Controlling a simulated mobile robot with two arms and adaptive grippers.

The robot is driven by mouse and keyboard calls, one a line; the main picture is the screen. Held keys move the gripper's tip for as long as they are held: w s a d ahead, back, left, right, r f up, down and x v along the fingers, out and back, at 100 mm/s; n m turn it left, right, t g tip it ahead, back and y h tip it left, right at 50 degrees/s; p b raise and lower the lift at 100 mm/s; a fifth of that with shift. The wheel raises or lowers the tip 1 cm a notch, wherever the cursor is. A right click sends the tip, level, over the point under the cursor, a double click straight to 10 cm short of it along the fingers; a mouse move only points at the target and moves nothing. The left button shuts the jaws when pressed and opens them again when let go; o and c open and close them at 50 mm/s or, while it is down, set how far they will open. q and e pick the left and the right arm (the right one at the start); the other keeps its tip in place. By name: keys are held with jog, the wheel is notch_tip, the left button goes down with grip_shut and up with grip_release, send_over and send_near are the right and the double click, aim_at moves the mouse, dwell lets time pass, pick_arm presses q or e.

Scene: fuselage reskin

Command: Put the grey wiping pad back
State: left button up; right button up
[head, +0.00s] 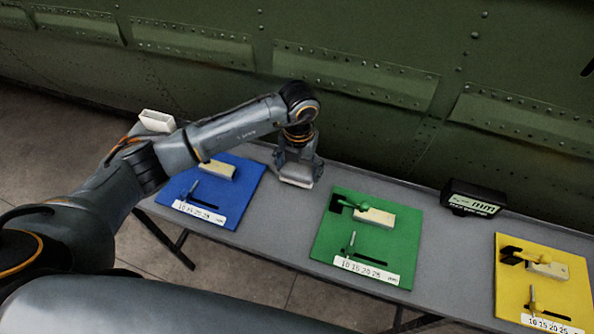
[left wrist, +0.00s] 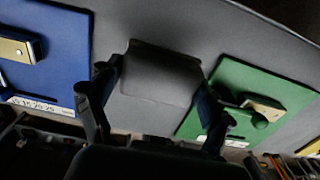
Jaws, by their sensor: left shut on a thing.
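My left gripper (head: 297,168) points down over the grey table, between the blue board and the green board. It is shut on the grey wiping pad (head: 296,182), whose lower edge shows under the fingers. In the left wrist view the pad (left wrist: 160,78) sits between the two fingers of the left gripper (left wrist: 152,105). The pad is at or close above the tabletop; I cannot tell whether it touches. My right gripper is not in view.
The blue board (head: 246,192), green board (head: 325,235) and yellow board (head: 510,290) lie on the table (head: 285,222), each with a pale block. A black display (head: 473,198) stands at the back right. A white container (head: 157,121) is behind my left arm. A green riveted panel (head: 380,40) rises behind.

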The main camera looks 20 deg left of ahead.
aim_at(297, 175)
pick_arm(q)
jog(key=shift+w+a+f, duration=0.1)
jog(key=shift+w+f, duration=0.05)
jog(key=shift+f, duration=0.1)
notch_tip(297, 175, down, 3)
jog(key=shift+w+a+r+p, duration=0.1)
jog(key=shift+w+a+p, duration=0.05)
jog(key=shift+p, duration=0.9)
jog(key=shift+f, duration=0.35)
jog(key=shift+f+b, duration=0.25)
jog(key=shift+b, duration=0.05)
jog(key=o, duration=1.1)
jog(key=shift+r, duration=0.1)
jog(key=shift+c, duration=0.2)
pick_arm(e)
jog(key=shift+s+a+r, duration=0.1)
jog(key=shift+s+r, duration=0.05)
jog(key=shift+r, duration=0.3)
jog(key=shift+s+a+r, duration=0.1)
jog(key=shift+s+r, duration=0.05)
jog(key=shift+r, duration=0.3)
